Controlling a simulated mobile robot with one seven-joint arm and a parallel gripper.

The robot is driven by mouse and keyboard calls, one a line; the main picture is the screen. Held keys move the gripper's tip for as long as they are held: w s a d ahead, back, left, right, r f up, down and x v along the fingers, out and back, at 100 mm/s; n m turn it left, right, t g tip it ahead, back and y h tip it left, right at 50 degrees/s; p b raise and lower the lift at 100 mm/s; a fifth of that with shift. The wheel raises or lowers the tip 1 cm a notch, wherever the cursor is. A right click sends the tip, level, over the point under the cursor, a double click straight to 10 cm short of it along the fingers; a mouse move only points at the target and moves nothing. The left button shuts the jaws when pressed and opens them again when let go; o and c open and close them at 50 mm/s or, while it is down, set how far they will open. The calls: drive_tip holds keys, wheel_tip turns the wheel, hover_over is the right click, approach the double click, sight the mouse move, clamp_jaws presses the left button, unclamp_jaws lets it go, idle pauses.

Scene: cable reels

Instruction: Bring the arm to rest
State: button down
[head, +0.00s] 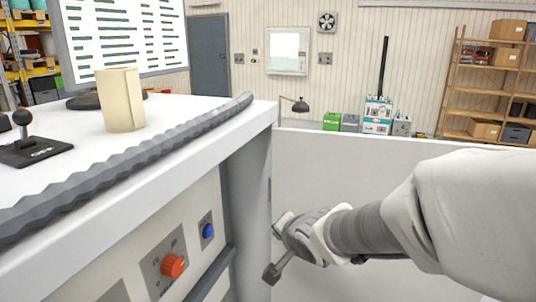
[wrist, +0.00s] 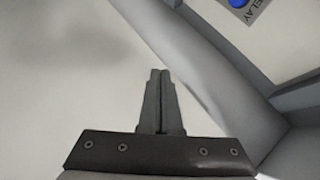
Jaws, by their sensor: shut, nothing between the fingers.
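My arm (head: 370,228) reaches in from the right side of the head view, beside the machine's end and in front of a pale panel. My gripper (wrist: 160,73) shows in the wrist view with its two dark fingers together and nothing between them. The fingers are over a plain pale surface and do not seem to touch anything.
A machine with a white top (head: 190,112) stands at left, with a red knob (head: 173,265) and blue button (head: 208,231) on its front. A beige cylinder (head: 121,100) and a joystick (head: 30,143) stand on top. The pale panel (head: 350,165) lies close behind my arm.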

drive_tip(key=s+d+r+n+g+h, duration=0.1)
drive_tip(key=s+d+r+n+g, duration=0.1)
drive_tip(key=s+d, duration=0.4)
drive_tip(key=s+d+r+n+g+h, duration=0.2)
drive_tip(key=s+d+n, duration=0.3)
drive_tip(key=s, duration=1.1)
drive_tip(key=shift+d+r+n, duration=0.3)
drive_tip(key=shift+d+r, duration=0.05)
drive_tip(key=shift+d, duration=0.8)
drive_tip(key=shift+a, duration=0.1)
